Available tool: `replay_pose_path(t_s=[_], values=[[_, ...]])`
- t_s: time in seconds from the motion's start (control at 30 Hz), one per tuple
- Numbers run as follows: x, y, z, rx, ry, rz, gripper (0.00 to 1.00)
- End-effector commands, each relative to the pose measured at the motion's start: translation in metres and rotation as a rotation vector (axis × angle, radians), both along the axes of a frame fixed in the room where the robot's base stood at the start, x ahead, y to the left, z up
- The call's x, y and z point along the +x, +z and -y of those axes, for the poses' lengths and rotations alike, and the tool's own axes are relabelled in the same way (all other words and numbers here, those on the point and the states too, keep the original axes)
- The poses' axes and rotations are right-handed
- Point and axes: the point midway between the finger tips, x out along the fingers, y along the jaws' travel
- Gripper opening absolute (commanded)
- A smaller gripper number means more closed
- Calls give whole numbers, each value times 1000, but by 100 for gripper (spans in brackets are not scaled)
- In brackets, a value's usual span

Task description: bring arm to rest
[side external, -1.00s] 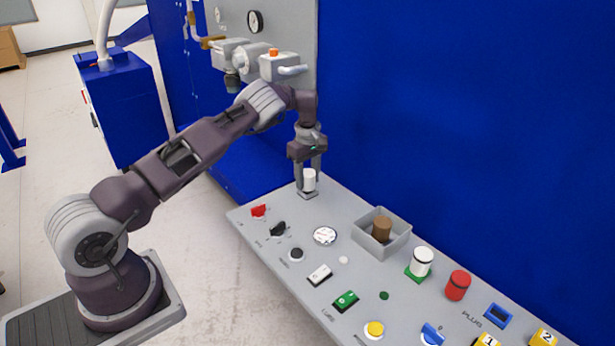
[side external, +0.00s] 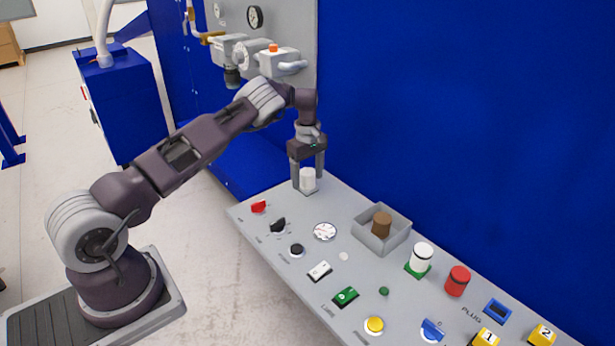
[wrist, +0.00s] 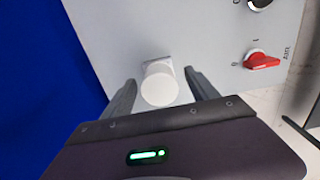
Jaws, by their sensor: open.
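My gripper (side external: 308,184) is over the far left end of the grey panel (side external: 300,222), fingers pointing down. Its jaws are open, one finger on each side of a white cylinder (side external: 308,179). In the wrist view the white cylinder (wrist: 159,84) stands between the two fingers of my gripper (wrist: 160,92), with a gap visible on both sides. The cylinder sits on a small grey square base on the panel. My arm reaches over from the left.
A grey open box (side external: 365,238) holds a brown cylinder (side external: 381,225). A white cylinder on a green square (side external: 418,272) and a red cylinder (side external: 457,281) stand farther right. A red switch (side external: 259,206) is near the gripper. A blue wall (side external: 460,120) rises behind the panel.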

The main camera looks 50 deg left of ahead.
Motion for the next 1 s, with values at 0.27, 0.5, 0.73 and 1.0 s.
replay_pose_path(t_s=[0.27,0.5,0.73,1.0], values=[[1,55,-1,1,0,5,68],[-5,135,13,-20,-51,76,68],[-88,288,104,-65,-407,257,68],[-277,346,221,111,-1109,399,68]])
